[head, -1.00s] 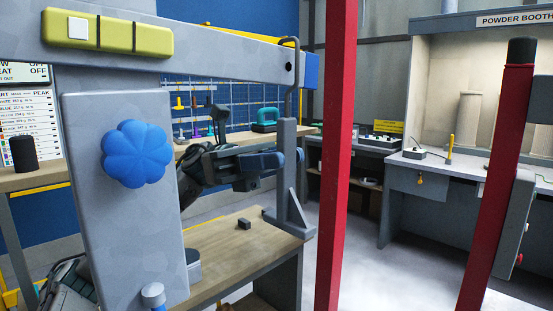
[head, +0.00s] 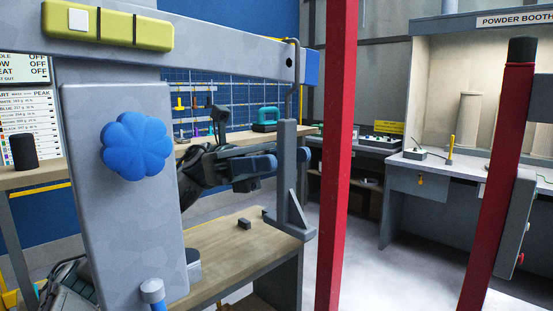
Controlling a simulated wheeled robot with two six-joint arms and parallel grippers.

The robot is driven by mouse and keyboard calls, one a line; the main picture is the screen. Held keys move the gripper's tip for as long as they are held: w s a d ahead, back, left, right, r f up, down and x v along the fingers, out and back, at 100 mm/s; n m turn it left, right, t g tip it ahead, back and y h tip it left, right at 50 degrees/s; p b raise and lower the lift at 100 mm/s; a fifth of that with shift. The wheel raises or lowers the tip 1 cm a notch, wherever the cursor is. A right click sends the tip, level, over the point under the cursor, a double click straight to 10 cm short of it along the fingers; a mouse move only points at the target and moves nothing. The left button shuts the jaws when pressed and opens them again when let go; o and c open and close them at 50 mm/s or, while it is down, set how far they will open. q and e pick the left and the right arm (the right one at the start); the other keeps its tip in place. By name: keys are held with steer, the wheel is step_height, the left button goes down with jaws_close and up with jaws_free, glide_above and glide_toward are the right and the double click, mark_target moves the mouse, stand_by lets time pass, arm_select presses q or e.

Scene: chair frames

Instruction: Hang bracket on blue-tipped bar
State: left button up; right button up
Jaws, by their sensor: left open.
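The grey bar (head: 225,48) runs across the upper left and ends in a blue tip (head: 312,66). The grey bracket (head: 287,180), an upright plate with a foot and a sloping rib, hangs upright below the tip end. A thin wire hook (head: 298,50) loops over the bar near the tip and runs down towards the bracket's top; where they join is hard to make out. My left gripper (head: 283,159) is open, its blue-padded fingers on either side of the bracket's plate. Whether they touch it is unclear. My right gripper is not in view.
A wooden bench (head: 230,240) with a small dark block (head: 244,223) lies below and behind the bracket. A grey post with a blue knob (head: 136,146) stands at left. A red post (head: 337,150) stands close right of the bracket. Another red post (head: 497,180) is farther right.

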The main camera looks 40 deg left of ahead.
arm_select(q)
steer(key=a+f+b, duration=0.1)
steer(key=b, duration=0.1)
steer(key=shift+w+a+b, duration=0.1)
steer(key=shift+a+b, duration=0.2)
steer(key=shift+a, duration=0.05)
steer(key=a+b, duration=0.4)
steer(key=a, duration=0.2)
steer(key=shift+w+f+b, duration=0.2)
steer(key=shift+f+b, duration=0.2)
steer(key=shift+f, duration=0.05)
stand_by(0.7)
